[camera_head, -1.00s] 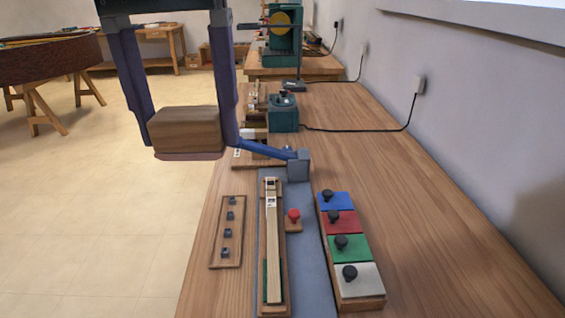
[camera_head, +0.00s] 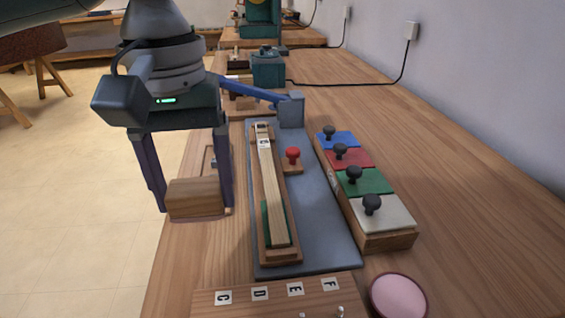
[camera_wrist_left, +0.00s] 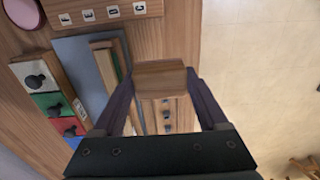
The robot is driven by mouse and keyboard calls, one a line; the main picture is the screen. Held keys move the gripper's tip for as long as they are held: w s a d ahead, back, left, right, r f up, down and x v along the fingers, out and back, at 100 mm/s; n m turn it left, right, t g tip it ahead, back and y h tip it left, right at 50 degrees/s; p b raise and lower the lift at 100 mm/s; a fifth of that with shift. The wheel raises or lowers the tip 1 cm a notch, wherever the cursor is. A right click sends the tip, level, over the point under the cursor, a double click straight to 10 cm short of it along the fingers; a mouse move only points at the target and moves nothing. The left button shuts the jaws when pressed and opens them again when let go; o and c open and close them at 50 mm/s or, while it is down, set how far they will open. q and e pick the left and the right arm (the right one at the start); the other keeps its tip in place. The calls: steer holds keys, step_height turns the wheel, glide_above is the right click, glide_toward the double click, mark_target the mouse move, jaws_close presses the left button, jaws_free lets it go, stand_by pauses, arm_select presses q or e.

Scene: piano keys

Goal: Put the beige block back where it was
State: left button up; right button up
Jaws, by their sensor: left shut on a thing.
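My left gripper (camera_head: 197,198) is shut on a wooden block (camera_head: 194,196), with one finger on each side of it. The block looks mid-brown with a thin pinkish underside. It appears held above the left edge of the bench, partly covering the narrow board with small dark pegs (camera_head: 211,158). In the left wrist view the block (camera_wrist_left: 160,76) sits between the fingertips, with the pegged board beyond it. No other loose block of this kind shows. My right gripper is not in view.
A lettered board (camera_head: 275,297) and a pink round pad (camera_head: 398,294) lie at the near end. A long key in a frame (camera_head: 272,190) stands on a grey base (camera_head: 325,240). Knobbed coloured blocks (camera_head: 385,214) stand right. Bare bench (camera_head: 470,230) lies further right.

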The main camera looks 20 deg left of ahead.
mark_target(199, 211)
arm_select(q)
step_height(199, 211, down, 4)
steer(key=shift+r+b, duration=0.2)
steer(key=shift+b, duration=0.1)
step_height(199, 211, down, 4)
steer(key=shift+r+b, duration=0.25)
steer(key=shift+b, duration=0.35)
steer(key=shift+f, duration=0.35)
steer(key=o, duration=1.4)
steer(key=shift+f, duration=0.1)
